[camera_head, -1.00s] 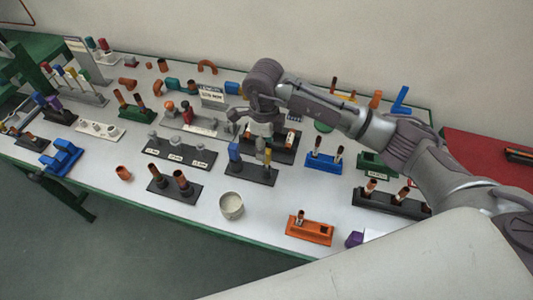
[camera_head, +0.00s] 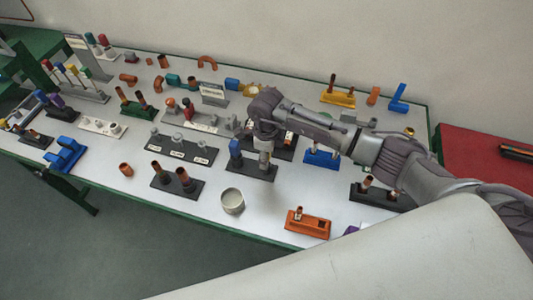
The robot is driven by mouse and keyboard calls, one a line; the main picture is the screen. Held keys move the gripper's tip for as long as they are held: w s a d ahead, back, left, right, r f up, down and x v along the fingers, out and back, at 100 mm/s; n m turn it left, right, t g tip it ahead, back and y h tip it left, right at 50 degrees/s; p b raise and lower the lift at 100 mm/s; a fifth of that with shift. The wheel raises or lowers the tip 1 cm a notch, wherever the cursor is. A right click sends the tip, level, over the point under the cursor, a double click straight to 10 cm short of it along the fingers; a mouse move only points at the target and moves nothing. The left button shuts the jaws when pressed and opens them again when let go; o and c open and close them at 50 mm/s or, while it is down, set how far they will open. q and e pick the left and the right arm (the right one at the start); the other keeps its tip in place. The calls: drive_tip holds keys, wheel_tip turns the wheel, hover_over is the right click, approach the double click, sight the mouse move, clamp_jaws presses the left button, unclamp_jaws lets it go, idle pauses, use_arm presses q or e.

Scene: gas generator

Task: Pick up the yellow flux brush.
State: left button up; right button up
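A small black stand (camera_head: 250,172) holds a blue upright piece (camera_head: 235,150) at its left. A slim upright piece (camera_head: 264,161), which showed yellow at its top earlier, stands at its right and is likely the yellow flux brush. My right gripper (camera_head: 265,147) points down directly over this piece and hides its top. I cannot tell whether the fingers are around it or closed on it. My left gripper is not in view.
A blue stand (camera_head: 322,156) is to the right. Open table lies between the cup and the orange block.

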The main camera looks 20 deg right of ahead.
clamp_jaws()
drive_tip(key=shift+r+p, duration=0.35)
drive_tip(key=shift+r, duration=0.25)
wheel_tip(320, 180, up, 4)
drive_tip(key=p, duration=0.2)
drive_tip(key=shift+d+p, duration=0.1)
drive_tip(key=shift+p, duration=0.25)
drive_tip(key=s+d+r+p, duration=0.5)
drive_tip(key=s+d+p, duration=0.1)
drive_tip(key=s, duration=0.3)
drive_tip(key=shift+s+d+r, duration=0.2)
drive_tip(key=shift+s+r, duration=0.15)
drive_tip(key=shift+r, duration=0.05)
